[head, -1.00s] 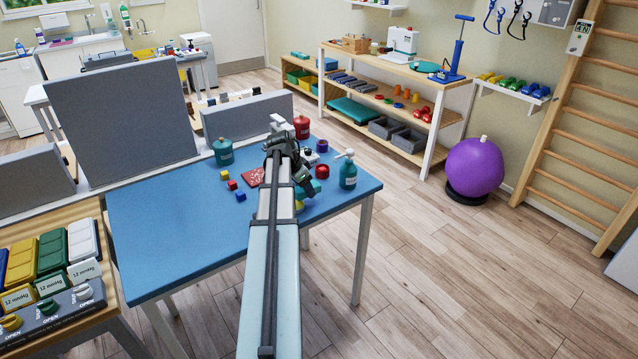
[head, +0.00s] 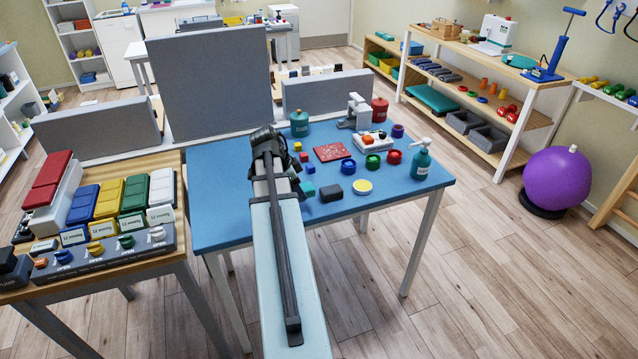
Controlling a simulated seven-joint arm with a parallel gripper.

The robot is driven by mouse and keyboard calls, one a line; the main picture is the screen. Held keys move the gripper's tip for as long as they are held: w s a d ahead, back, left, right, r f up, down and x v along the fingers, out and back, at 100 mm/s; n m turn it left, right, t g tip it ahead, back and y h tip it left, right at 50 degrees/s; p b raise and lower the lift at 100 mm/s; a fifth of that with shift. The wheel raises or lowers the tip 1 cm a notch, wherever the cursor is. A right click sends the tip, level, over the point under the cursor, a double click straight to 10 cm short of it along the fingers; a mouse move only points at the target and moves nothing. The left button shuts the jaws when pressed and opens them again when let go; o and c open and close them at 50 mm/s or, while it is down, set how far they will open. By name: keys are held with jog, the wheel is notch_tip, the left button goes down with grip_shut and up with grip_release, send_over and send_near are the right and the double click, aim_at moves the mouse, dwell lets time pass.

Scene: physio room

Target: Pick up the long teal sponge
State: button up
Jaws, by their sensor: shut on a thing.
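My gripper (head: 293,174) is over the left-middle part of the blue table (head: 225,205), partly hidden behind my own arm. It is shut on the teal sponge (head: 307,188), of which only a small end shows to the right of the arm. The rest of the sponge is hidden. I cannot tell how high it is held above the table top.
Small blue (head: 310,168), red and yellow cubes lie just beyond the gripper. A teal pump bottle (head: 421,160) stands near the right edge. The table's left part is clear.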

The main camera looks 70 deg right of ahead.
jog(key=w+a, duration=0.7)
jog(key=shift+w+a, duration=0.4)
